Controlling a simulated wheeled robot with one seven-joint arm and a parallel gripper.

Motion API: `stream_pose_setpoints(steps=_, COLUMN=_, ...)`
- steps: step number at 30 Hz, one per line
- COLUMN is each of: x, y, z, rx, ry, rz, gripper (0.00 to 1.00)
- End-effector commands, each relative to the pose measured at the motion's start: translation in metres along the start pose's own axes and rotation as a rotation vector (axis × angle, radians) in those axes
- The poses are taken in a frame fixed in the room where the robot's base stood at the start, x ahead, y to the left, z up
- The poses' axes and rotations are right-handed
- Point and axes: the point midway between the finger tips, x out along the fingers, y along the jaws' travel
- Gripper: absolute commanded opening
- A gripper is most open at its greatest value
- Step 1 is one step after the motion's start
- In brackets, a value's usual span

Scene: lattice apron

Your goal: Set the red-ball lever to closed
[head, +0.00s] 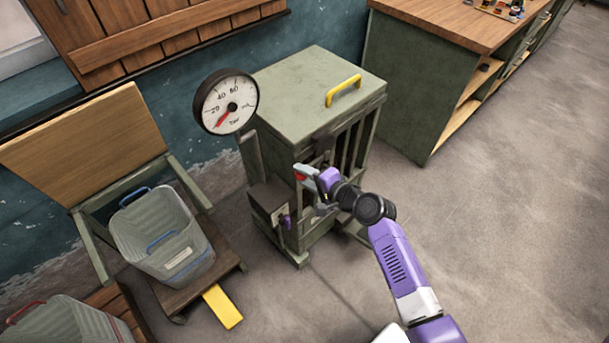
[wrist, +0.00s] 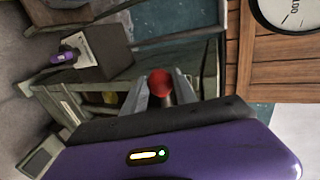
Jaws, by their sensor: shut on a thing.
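The red ball (wrist: 159,82) of the lever sits between the two grey fingers of my gripper (wrist: 160,92) in the wrist view. My gripper is shut on it. In the head view my gripper (head: 308,176) is at the front of the green cabinet (head: 290,100), and a bit of the red ball (head: 300,177) shows beside a finger. The lever's rod is mostly hidden behind the ball and fingers, so its setting cannot be read. A small box with a pale label plate (head: 278,214) and a purple knob (head: 286,221) is low on the cabinet's left; the knob also shows in the wrist view (wrist: 65,57).
A round gauge (head: 226,101) with a red needle stands left of the cabinet, which has a yellow handle (head: 344,91) on top. A grey crate (head: 165,240) sits on a stand with a yellow pedal (head: 222,306). A workbench (head: 408,105) is at right; the floor before it is clear.

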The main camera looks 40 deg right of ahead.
Motion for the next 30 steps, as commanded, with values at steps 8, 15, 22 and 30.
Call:
stream_pose_setpoints(steps=8, x=-0.0007, y=-0.0010, z=-0.0006, rx=0.013, ry=-0.004, rz=0.000, gripper=0.00)
stream_pose_setpoints(steps=15, x=-0.0007, y=-0.0015, z=-0.0009, rx=0.012, ry=-0.003, rz=-0.001, gripper=0.43)
stream_pose_setpoints(steps=22, x=-0.0005, y=-0.0012, z=-0.0007, rx=0.011, ry=-0.003, rz=-0.001, gripper=0.55)
stream_pose_setpoints(steps=30, x=-0.0095, y=-0.0004, z=-0.0009, rx=0.010, ry=-0.002, rz=-0.001, gripper=0.55)
